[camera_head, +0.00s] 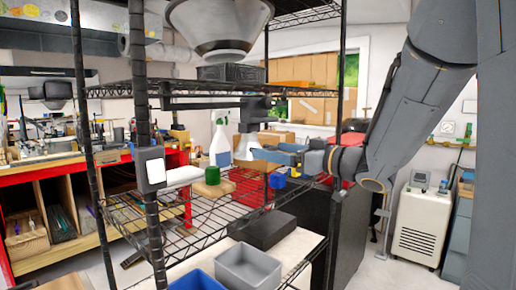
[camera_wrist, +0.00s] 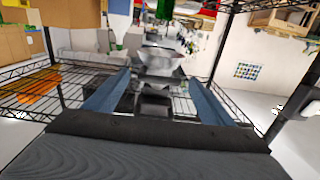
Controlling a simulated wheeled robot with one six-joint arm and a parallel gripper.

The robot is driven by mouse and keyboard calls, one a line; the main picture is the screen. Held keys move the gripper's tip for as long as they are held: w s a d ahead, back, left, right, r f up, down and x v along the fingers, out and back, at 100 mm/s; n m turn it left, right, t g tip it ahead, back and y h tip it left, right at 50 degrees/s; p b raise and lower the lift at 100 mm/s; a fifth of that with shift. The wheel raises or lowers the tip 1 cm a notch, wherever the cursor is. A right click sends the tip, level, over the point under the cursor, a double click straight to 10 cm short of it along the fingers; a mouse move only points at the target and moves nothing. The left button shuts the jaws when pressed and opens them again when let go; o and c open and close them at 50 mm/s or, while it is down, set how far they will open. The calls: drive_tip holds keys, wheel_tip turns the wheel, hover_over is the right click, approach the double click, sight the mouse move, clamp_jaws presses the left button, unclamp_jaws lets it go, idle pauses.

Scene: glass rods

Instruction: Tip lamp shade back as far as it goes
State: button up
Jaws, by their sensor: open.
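The lamp shade (camera_head: 246,148) is a small pale cone in the head view, hanging opening-down from a dark lamp arm (camera_head: 205,103) above the wire shelf. In the wrist view, the shade (camera_wrist: 167,62) appears upside down as a silvery bowl shape, ahead of and roughly between the fingertips. My gripper (camera_head: 262,154) reaches in from the right, with its blue fingers close to the shade's right side. In the wrist view my gripper (camera_wrist: 160,77) is open, with nothing visibly held. Whether a finger touches the shade cannot be told.
A spray bottle (camera_head: 220,145) stands behind, left of the shade. A green block (camera_head: 212,175) and blue cup (camera_head: 277,181) are on the wire shelf below. A rack post (camera_head: 150,200) stands left. A grey bin (camera_head: 248,267) and black box (camera_head: 262,230) sit lower.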

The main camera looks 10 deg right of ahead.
sight(259, 147)
drive_tip(key=p+x, duration=0.1)
drive_tip(key=x, duration=0.5)
drive_tip(key=c, duration=1.3)
drive_tip(key=shift+f, duration=0.1)
